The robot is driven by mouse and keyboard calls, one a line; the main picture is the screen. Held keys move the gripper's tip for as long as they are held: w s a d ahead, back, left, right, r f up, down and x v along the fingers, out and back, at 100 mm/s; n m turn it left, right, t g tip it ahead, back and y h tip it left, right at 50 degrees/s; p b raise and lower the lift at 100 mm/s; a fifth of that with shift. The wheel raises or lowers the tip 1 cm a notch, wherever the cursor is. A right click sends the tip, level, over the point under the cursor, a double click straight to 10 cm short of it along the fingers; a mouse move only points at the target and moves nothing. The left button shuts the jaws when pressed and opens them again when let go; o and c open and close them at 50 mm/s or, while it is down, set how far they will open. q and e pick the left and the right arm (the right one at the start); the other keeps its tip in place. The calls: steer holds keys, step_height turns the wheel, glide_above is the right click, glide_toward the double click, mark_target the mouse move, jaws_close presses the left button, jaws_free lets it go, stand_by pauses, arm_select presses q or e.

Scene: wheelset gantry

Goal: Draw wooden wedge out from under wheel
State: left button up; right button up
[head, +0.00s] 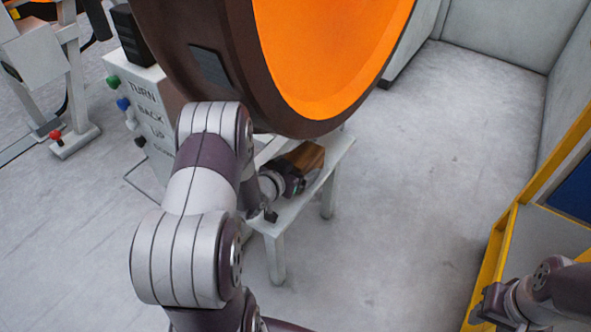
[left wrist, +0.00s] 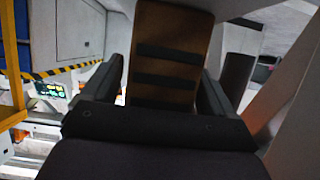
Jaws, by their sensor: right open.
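The wooden wedge (head: 307,157) is a brown block on a small white stand (head: 338,157), just below the lower rim of the big wheel (head: 225,60). The wheel has a dark rim and an orange face. My left gripper (head: 294,184) is at the near end of the wedge, low over the stand. Contact between wedge and wheel is hidden. My right gripper (head: 490,305) is open and empty at the lower right.
A grey control box (head: 150,125) with coloured buttons stands left of the wheel. A yellow-framed unit (head: 510,235) is at the right, near my right arm. The grey floor (head: 430,150) between stand and yellow frame is clear.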

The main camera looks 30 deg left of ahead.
arm_select(q)
steer(key=c, duration=1.2)
steer(key=shift+o, duration=0.2)
steer(key=shift+s+a+r+p, duration=0.15)
steer(key=shift+s+p, duration=0.65)
steer(key=shift+s, duration=1.15)
steer(key=shift+s+a+p, duration=0.2)
steer(key=shift+s+p, duration=0.55)
steer(key=shift+s, duration=1.15)
steer(key=shift+s+a+p, duration=0.15)
steer(key=shift+s+p, duration=0.55)
steer(key=shift+s, duration=1.95)
steer(key=shift+s+a+r+p, duration=0.1)
steer(key=shift+s+r+p, duration=0.4)
steer(key=shift+p, duration=0.1)
steer(key=p+v, duration=0.2)
steer(key=v, duration=0.1)
steer(key=p+v, duration=0.2)
steer(key=shift+s+r, duration=0.2)
steer(key=shift+r, duration=0.35)
steer(key=shift+s, duration=0.1)
